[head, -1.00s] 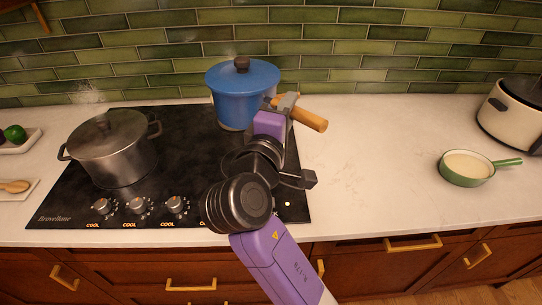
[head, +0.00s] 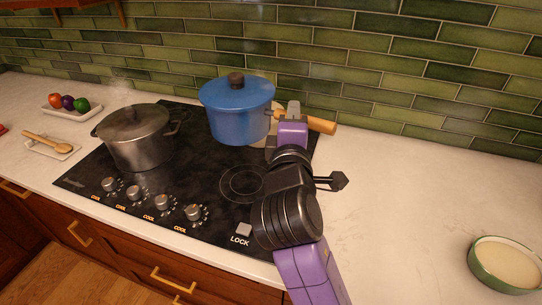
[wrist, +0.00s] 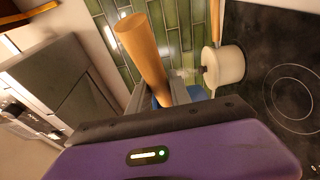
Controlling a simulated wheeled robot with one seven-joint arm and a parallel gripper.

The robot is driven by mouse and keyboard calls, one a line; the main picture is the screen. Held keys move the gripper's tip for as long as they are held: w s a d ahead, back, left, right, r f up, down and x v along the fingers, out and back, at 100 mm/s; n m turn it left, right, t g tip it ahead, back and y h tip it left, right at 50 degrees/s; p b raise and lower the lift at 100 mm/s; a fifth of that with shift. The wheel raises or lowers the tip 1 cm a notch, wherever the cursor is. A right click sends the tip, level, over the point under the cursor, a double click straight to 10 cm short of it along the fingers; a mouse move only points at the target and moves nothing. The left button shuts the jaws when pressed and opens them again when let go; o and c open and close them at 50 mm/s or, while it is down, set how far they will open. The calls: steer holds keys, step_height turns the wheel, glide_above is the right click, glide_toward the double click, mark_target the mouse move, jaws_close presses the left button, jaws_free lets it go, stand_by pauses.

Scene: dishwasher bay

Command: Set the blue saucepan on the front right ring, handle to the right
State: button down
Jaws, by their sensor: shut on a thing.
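The blue saucepan (head: 238,116), with a blue lid and dark knob, is over the back right of the black cooktop (head: 205,205). Its wooden handle (head: 321,125) points right. I cannot tell whether its base touches the glass. My gripper (head: 291,112) is shut on the handle; in the wrist view the handle (wrist: 146,52) stands up between the fingers (wrist: 160,97). Only slivers of blue show there. The front right ring (head: 242,184) is bare, partly hidden by my arm; it also shows in the wrist view (wrist: 294,98).
A lidded grey pot (head: 138,140) stands on the left of the cooktop. A cream pot (wrist: 228,66) with a wooden handle is near the saucepan. Counter right of my arm is mostly clear.

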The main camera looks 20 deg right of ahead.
step_height(320, 180, down, 19)
steer(key=shift+r+b, duration=0.1)
steer(key=shift+b, duration=0.7)
steer(key=shift+f, duration=0.2)
steer(key=c, duration=1.2)
jaws_free()
steer(key=shift+d+f, duration=0.1)
steer(key=shift+f, duration=0.05)
steer(key=b+v, duration=0.2)
steer(key=v, duration=0.9)
steer(key=shift+s+a+r+b, duration=0.2)
steer(key=shift+s+a+b, duration=0.1)
steer(key=shift+s, duration=0.2)
